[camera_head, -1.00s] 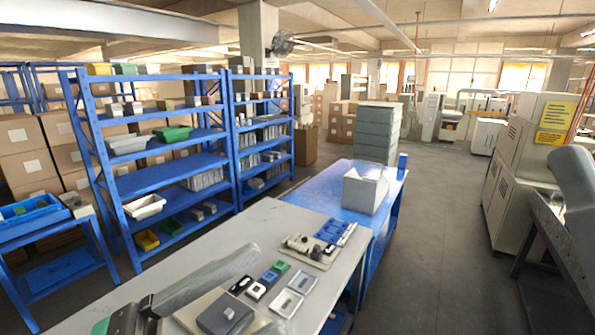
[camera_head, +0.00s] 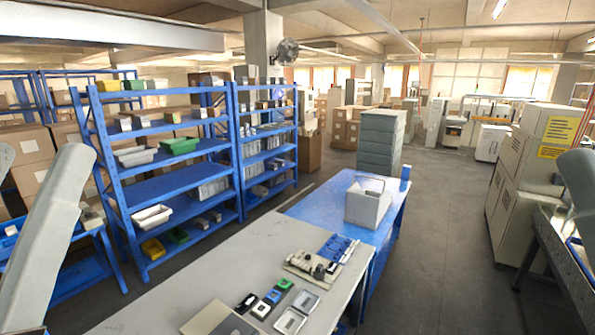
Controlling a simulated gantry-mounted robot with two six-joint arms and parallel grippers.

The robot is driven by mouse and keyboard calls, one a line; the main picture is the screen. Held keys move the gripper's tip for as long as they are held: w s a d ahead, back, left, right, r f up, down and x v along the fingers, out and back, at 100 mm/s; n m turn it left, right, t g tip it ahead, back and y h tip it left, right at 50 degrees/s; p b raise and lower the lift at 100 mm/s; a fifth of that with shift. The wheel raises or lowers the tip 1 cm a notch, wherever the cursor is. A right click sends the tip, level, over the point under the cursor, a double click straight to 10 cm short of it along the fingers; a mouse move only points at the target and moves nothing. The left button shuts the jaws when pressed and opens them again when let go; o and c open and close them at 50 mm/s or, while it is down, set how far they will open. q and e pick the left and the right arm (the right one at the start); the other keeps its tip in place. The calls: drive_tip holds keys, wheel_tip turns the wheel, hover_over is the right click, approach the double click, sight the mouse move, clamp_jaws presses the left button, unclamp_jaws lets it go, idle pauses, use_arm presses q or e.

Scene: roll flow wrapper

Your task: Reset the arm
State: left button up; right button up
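My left arm (camera_head: 45,235) shows only as a pale grey link rising steeply at the left edge, in front of the small blue bench. My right arm (camera_head: 577,190) shows only in part, at the right edge. Neither gripper is in the picture, so what they hold is hidden. The grey worktable (camera_head: 170,285) has no arm over its visible part.
Small black, white, blue and green pieces (camera_head: 272,297) and pale trays (camera_head: 290,320) lie on the worktable near a fixture board (camera_head: 318,262). A grey bin (camera_head: 367,205) stands on the blue table (camera_head: 325,196). Blue shelves (camera_head: 165,185) stand behind; the aisle is clear.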

wheel_tip(320, 180, up, 20)
drive_tip(key=p, duration=1.6)
drive_tip(key=shift+f, duration=0.2)
